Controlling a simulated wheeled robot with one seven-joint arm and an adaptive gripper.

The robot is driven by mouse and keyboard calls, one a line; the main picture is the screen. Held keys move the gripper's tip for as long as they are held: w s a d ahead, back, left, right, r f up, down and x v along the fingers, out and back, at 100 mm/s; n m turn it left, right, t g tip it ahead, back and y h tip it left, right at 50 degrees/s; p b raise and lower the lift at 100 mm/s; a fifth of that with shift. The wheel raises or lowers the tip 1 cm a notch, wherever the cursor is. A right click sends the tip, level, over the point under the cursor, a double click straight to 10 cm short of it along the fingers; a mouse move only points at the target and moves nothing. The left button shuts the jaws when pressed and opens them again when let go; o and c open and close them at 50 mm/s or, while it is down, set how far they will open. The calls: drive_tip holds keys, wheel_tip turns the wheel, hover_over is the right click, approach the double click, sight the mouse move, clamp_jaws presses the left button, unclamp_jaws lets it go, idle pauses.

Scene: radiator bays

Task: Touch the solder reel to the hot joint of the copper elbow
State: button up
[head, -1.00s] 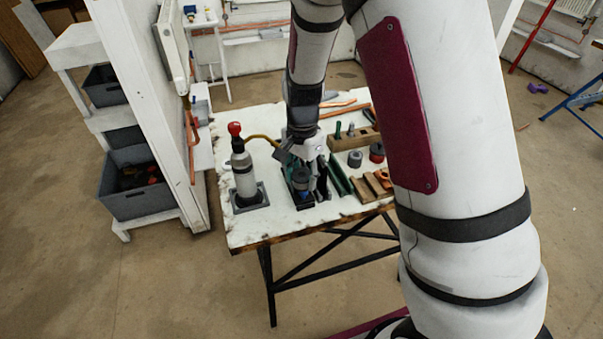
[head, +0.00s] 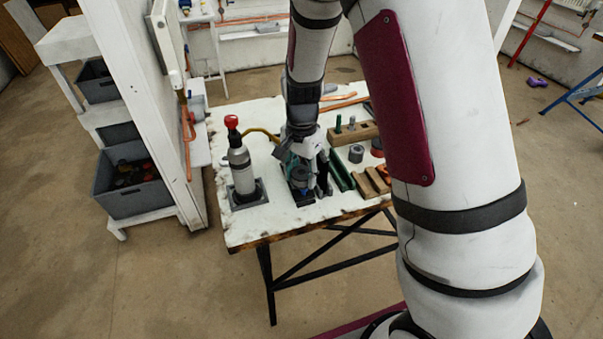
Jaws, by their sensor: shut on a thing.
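My gripper (head: 304,168) is low over the table, shut on a small grey-and-blue round thing (head: 300,174). The fingers partly hide it, and I cannot tell whether it is the solder reel. It is at a dark open tray or stand (head: 303,199) near the table's front edge; I cannot tell whether it touches it. Left of my gripper stands an upright grey torch bottle (head: 241,168) with a red knob and a bent brass tube reaching toward the gripper. I cannot make out the copper elbow or its joint; my gripper may hide them.
Right of my gripper are a green strip (head: 341,173), a grey cylinder (head: 356,153), a dark red-sided round item (head: 377,147) and wooden blocks (head: 369,183). A wooden rack (head: 352,134) and copper pipes lie behind. A white wall panel (head: 150,110) stands left. My arm hides the table's right side.

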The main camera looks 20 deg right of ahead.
drive_tip(key=shift+w+d+f+b, duration=0.15)
drive_tip(key=shift+w+f+b, duration=0.15)
drive_tip(key=shift+w, duration=0.3)
drive_tip(key=shift+w+d+f+b, duration=0.1)
drive_tip(key=shift+w+f+b, duration=0.1)
drive_tip(key=shift+w+b, duration=0.25)
drive_tip(key=shift+p, duration=0.35)
idle(2.3)
drive_tip(key=shift+s+a+r+p, duration=0.2)
drive_tip(key=shift+s+r+p, duration=0.6)
drive_tip(key=shift+s+p, duration=0.05)
drive_tip(key=shift+s+a+r+p, duration=0.2)
drive_tip(key=shift+s+r+p, duration=0.55)
drive_tip(key=shift+s+p, duration=0.1)
drive_tip(key=shift+r+p, duration=0.75)
drive_tip(key=shift+r, duration=1.25)
